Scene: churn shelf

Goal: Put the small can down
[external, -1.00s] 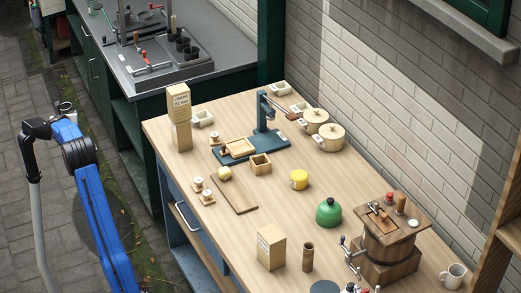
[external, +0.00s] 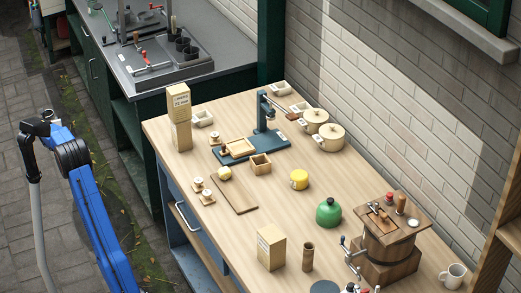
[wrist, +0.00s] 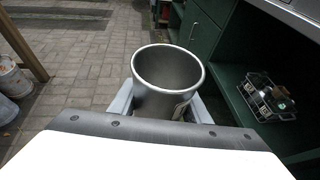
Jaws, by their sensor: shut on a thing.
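The small can (wrist: 166,100) is a grey metal, open-topped, empty-looking cylinder in the wrist view. My gripper (wrist: 160,108) is shut on it, with a pale finger on each side of the can. The can is held upright or nearly so, and paved ground shows beyond it.
A dark green cabinet (wrist: 199,38) with an open lower shelf (wrist: 245,118) stands right in the wrist view. A bucket (wrist: 12,78) is at left.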

